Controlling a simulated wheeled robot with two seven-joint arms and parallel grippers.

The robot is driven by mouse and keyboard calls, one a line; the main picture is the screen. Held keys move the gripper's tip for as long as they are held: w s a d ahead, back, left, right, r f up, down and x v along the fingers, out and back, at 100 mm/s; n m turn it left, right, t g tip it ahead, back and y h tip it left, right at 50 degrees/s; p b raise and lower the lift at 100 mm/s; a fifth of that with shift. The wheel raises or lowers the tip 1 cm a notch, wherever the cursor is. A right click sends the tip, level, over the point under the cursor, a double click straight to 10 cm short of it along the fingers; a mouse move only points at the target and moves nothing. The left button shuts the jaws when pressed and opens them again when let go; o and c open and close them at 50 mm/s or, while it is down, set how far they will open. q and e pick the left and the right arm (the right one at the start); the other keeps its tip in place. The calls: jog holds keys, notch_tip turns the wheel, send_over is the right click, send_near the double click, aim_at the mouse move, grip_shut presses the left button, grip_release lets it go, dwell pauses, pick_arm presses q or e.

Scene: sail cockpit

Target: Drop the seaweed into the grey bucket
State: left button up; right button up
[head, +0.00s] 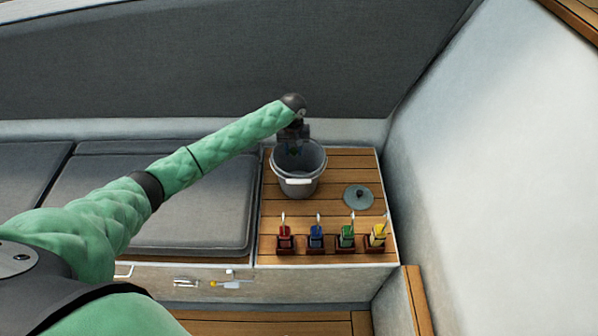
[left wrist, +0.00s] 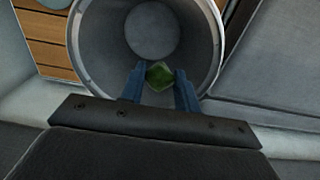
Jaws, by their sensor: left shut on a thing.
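The grey bucket (head: 299,183) stands upright on the slatted wooden top, with a white grip on its front. My left gripper (head: 294,148) reaches in from the left and points down over the bucket's opening. In the left wrist view my left gripper (left wrist: 160,88) has its two blue fingers on either side of the seaweed (left wrist: 159,76), a small dark green piece. The seaweed is held over the inside of the bucket (left wrist: 92,62), whose round floor shows beyond it. In the head view the seaweed is a small dark green bit, mostly hidden by the gripper. My right gripper is not in view.
A round grey lid (head: 358,197) lies right of the bucket. Red (head: 285,238), blue (head: 316,238), green (head: 347,237) and yellow (head: 378,235) items stand in holders along the front edge. Grey cushions (head: 190,205) lie left; a pale wall (head: 490,170) rises right.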

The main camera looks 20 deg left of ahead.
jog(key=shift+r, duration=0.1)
pick_arm(q)
jog(key=o, duration=1)
jog(key=shift+o, duration=0.2)
jog(key=shift+r, duration=0.1)
jog(key=shift+r, duration=0.25)
jog(key=shift+r+b, duration=1.15)
jog(key=shift+r, duration=2.4)
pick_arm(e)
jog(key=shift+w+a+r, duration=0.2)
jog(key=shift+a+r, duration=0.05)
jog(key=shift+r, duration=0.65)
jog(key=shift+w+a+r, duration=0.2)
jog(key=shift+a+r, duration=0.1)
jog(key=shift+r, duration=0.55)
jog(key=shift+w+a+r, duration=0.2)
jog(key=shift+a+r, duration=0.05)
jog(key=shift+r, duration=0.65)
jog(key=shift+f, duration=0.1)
